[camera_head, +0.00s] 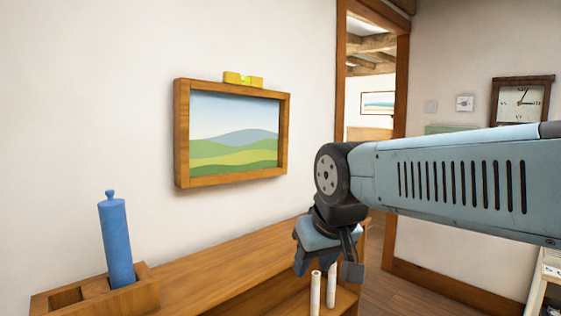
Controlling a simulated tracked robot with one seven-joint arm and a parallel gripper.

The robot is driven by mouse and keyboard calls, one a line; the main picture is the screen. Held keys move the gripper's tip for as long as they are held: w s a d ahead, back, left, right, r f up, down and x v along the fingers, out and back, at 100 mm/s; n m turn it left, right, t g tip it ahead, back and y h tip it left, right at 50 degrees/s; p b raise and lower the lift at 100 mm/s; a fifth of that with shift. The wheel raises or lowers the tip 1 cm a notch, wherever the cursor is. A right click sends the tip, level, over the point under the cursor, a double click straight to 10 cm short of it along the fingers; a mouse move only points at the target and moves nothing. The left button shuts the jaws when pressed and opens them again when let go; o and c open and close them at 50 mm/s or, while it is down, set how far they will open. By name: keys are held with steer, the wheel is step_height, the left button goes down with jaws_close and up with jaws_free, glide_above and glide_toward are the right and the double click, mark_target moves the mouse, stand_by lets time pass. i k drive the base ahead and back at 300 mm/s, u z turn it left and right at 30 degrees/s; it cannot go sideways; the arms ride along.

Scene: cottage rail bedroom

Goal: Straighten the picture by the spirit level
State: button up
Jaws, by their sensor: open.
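The picture (235,137), a hill landscape in a brown wooden frame, hangs on the left wall. Perspective makes it hard to tell whether it is level. The yellow spirit level (243,80) sits along the frame's top edge, with a small greenish vial at its middle; the bubble is too small to read. My gripper (327,268) is open and points down, to the right of and lower than the picture, apart from it. Nothing shows held between its fingers.
A wooden cabinet top (225,272) runs below the picture. A blue cylinder (116,243) stands in a wooden holder (140,297) at left. Two pale upright rods (316,292) show below my gripper. A doorway (371,85) is behind; a clock (522,103) hangs at right.

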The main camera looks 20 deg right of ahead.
mark_target(223, 132)
steer(key=z, duration=0.35)
steer(key=i, duration=0.85)
steer(key=u, duration=0.35)
